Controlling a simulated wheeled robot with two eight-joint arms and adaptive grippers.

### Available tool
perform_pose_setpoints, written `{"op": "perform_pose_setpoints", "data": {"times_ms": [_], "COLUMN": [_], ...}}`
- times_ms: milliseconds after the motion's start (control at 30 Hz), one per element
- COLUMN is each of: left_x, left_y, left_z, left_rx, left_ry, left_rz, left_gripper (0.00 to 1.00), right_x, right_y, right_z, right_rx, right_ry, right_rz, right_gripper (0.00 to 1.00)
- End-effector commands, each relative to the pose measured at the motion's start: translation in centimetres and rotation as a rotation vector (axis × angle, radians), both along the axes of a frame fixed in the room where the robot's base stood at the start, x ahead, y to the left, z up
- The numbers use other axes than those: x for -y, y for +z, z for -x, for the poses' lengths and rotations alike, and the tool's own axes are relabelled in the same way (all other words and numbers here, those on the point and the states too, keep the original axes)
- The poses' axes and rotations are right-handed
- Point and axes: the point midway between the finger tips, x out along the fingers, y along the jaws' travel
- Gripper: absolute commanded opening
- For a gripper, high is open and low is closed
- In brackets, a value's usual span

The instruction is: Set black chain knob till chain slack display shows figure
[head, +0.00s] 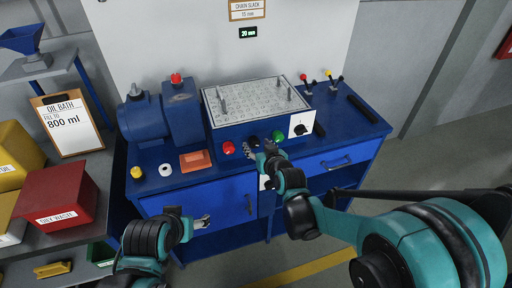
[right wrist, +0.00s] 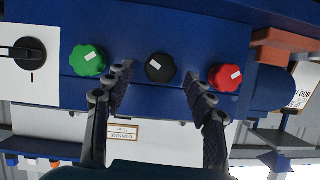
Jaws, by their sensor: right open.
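The black chain knob (head: 254,141) is on the front of the blue bench, between a red knob (head: 228,147) and a green knob (head: 278,137). My right gripper (head: 264,154) is at the panel, just in front of it. In the right wrist view the black knob (right wrist: 160,68) lies between the tips of my open right gripper (right wrist: 158,84), with visible gaps on both sides; its white mark points to the upper left. The chain slack display (head: 248,32) reads 20 mm, under a sign (head: 247,9) saying chain slack 15 mm. My left gripper (head: 202,221) hangs before the blue cabinet; its opening is unclear.
A black rotary switch (head: 301,129) on a white plate is right of the green knob. A perforated plate with pins (head: 255,101) tops the bench, with two small levers (head: 331,79) behind right.

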Motion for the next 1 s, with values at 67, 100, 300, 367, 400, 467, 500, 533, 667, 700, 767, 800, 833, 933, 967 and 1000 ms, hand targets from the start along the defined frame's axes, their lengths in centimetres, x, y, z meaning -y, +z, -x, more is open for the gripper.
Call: {"op": "perform_pose_setpoints", "data": {"times_ms": [67, 100, 300, 367, 400, 467, 500, 533, 667, 700, 767, 800, 833, 933, 967, 1000], "left_x": [0.0, 0.0, 0.0, 0.0, 0.0, 0.0, 0.0, 0.0, 0.0, 0.0, 0.0, 0.0, 0.0, 0.0, 0.0, 0.0], "left_y": [-0.5, -0.6, -0.7, -0.7, -0.7, -0.7, -0.7, -0.7, -0.7, -0.7, -0.7, -0.7, -0.7, -0.7, -0.7, -0.7], "left_z": [0.0, 0.0, 0.0, 0.0, 0.0, 0.0, 0.0, 0.0, 0.0, 0.0, 0.0, 0.0, 0.0, 0.0, 0.0, 0.0], "left_rx": [0.000, 0.000, 0.000, 0.000, 0.000, 0.000, 0.000, 0.000, 0.000, 0.000, 0.000, 0.000, 0.000, 0.000, 0.000, 0.000], "left_ry": [0.000, 0.000, 0.000, 0.000, 0.000, 0.000, 0.000, 0.000, 0.000, 0.000, 0.000, 0.000, 0.000, 0.000, 0.000, 0.000], "left_rz": [0.000, 0.000, 0.000, 0.000, 0.000, 0.000, 0.000, 0.000, 0.000, 0.000, 0.000, 0.000, 0.000, 0.000, 0.000, 0.000], "left_gripper": [0.68, 0.68, 0.68, 0.68, 0.68, 0.68, 0.68, 0.68, 0.68, 0.68, 0.68, 0.68, 0.68, 0.68, 0.68, 0.68], "right_x": [-0.3, -0.4, -0.6, -0.6, -0.6, -0.6, -0.6, -0.6, -0.6, -0.6, -0.6, -0.6, -0.6, -0.5, -0.5, -0.5], "right_y": [-0.5, -0.6, -0.7, -0.7, -0.7, -0.6, -0.6, -0.7, -0.7, -0.7, -0.7, -0.7, -0.7, -0.7, -0.7, -0.7], "right_z": [-0.8, -1.1, -1.6, -1.6, -1.6, -1.6, -1.6, -1.6, -1.6, -1.6, -1.6, -1.6, -1.6, -1.6, -1.6, -1.6], "right_rx": [0.000, 0.000, -0.001, -0.001, -0.001, -0.001, -0.001, -0.001, -0.001, -0.001, -0.001, -0.001, -0.002, -0.006, -0.008, -0.011], "right_ry": [0.000, 0.000, 0.000, 0.000, 0.000, 0.000, 0.000, 0.000, 0.000, 0.000, 0.000, 0.000, 0.000, -0.001, -0.001, -0.001], "right_rz": [0.001, 0.001, 0.001, 0.001, 0.001, 0.000, 0.000, 0.000, 0.000, 0.000, 0.000, -0.001, -0.002, -0.014, -0.020, -0.031], "right_gripper": [0.54, 0.54, 0.54, 0.54, 0.54, 0.52, 0.41, 0.33, 0.04, 0.04, 0.04, 0.04, 0.04, 0.04, 0.04, 0.04]}}
